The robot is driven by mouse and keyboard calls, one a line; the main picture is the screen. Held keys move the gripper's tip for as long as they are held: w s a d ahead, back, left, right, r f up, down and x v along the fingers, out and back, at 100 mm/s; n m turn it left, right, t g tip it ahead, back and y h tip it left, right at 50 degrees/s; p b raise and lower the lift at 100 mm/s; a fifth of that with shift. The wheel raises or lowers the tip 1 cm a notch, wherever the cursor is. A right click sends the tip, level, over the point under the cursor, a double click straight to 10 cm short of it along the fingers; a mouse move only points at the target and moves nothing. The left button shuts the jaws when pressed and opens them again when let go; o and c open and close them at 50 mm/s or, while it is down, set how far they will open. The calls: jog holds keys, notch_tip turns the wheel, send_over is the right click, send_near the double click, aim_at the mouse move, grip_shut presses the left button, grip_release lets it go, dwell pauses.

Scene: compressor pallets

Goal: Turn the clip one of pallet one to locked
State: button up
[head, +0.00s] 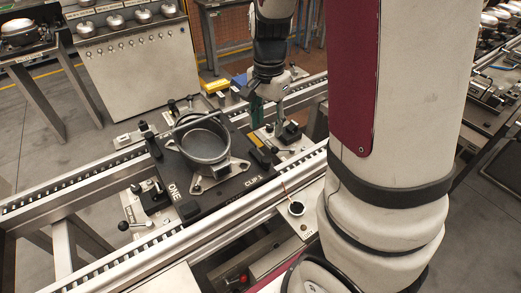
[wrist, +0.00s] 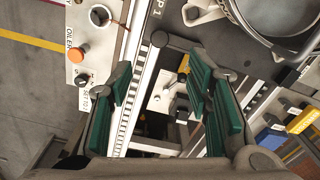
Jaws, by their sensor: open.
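Pallet one (head: 219,200) is a dark plate marked ONE and CLIP 1, on the conveyor rails. It carries a round, open grey compressor housing (head: 205,140) on metal feet. In the head view the CLIP 1 label is at the pallet's near right edge; I cannot clearly tell the clip from the fittings around the housing foot. In the wrist view part of the label and the housing (wrist: 290,18) show at the top. My gripper (head: 264,112) has green fingers and is open and empty, above the rail area right of the pallet. Its fingers (wrist: 163,92) are spread wide in the wrist view.
A fixture with a black knob (wrist: 180,105) appears between my fingers in the wrist view. A control box (head: 300,207) with a round black knob stands by the near rail. Yellow and blue blocks (wrist: 303,121) lie at the wrist view's right. A panelled cabinet (head: 140,65) stands behind.

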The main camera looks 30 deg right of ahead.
aim_at(267, 159)
notch_tip(267, 159, down, 13)
jog(key=shift+f+b, duration=0.1)
jog(key=shift+b, duration=0.9)
jog(key=shift+c, duration=0.2)
grip_shut()
